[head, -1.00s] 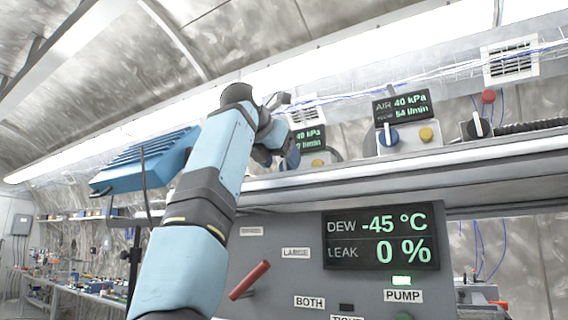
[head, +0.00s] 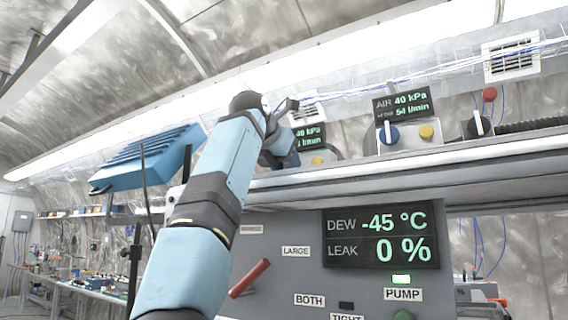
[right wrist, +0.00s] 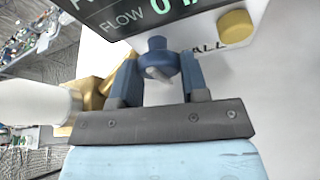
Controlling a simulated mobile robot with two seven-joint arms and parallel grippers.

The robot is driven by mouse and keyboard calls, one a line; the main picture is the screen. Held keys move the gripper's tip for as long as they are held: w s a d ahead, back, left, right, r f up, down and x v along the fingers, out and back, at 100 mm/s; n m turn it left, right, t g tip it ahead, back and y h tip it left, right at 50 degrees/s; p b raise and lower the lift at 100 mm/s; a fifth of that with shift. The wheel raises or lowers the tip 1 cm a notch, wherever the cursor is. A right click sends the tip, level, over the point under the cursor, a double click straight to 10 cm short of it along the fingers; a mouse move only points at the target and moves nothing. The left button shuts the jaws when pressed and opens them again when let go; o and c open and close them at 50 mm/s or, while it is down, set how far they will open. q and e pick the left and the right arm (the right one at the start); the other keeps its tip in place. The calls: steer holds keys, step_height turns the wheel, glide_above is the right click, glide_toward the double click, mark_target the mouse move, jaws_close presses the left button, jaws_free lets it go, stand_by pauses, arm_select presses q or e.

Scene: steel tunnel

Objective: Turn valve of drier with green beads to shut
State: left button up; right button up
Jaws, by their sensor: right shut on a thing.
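My right gripper (head: 278,152) reaches up to the small left-hand control box above the shelf. In the right wrist view its two fingers (right wrist: 159,68) are closed around a blue round knob (right wrist: 157,44) with a pale pointer, below a FLOW display (right wrist: 145,13). In the head view the hand mostly hides this knob and part of its display (head: 310,137). I see no green beads or drier body in either view, so I cannot tell what the knob belongs to. My left gripper is not in view.
Below is a panel with a red lever (head: 250,279) and a DEW/LEAK display (head: 381,238). A brass fitting (right wrist: 90,95) lies beside the fingers.

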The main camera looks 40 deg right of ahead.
steer(key=o, duration=0.9)
steer(key=shift+o, duration=0.2)
steer(key=b+v, duration=0.1)
steer(key=v, duration=1.3)
steer(key=shift+s+d+f, duration=0.1)
